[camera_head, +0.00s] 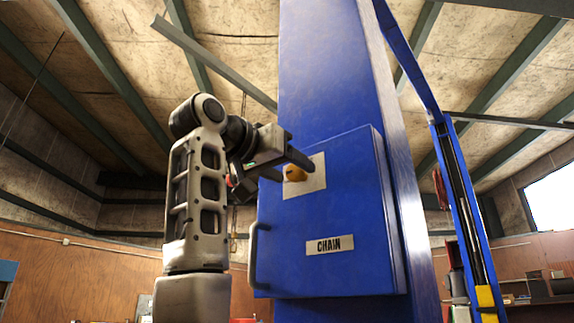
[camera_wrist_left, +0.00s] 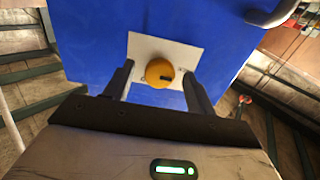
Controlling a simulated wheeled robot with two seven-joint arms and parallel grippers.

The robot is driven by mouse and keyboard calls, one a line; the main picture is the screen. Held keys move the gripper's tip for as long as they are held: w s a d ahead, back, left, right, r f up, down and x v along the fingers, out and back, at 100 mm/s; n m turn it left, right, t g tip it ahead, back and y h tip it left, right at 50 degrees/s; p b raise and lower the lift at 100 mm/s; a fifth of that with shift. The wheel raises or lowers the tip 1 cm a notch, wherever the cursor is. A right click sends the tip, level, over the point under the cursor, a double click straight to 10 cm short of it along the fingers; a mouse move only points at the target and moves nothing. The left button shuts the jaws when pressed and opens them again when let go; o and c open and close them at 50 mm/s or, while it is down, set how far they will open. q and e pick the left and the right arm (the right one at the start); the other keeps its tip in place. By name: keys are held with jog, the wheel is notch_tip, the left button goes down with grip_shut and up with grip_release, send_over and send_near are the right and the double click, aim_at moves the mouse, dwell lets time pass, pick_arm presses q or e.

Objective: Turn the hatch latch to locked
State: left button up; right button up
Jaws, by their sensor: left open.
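The hatch (camera_head: 340,215) is a blue door on a blue column, with a label reading CHAIN. My left gripper (camera_head: 300,166) is open at the latch. In the wrist view its fingers (camera_wrist_left: 158,82) stand on either side of the latch, with gaps visible. Whether they touch it I cannot tell. My right gripper is out of view.
A blue post (camera_head: 462,210) of the lift stands to the right. Shelves with items are far back at right. Open room lies left of the column.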

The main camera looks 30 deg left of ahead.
pick_arm(q)
jog(key=c, duration=1)
jog(key=shift+m, duration=0.4)
jog(key=m, duration=0.3)
jog(key=shift+a+m, duration=0.1)
jog(key=shift+m, duration=0.2)
jog(key=m, duration=0.4)
jog(key=shift+m, duration=0.3)
jog(key=m, duration=0.4)
jog(key=shift+r+m, duration=0.1)
jog(key=shift+m, duration=2.4)
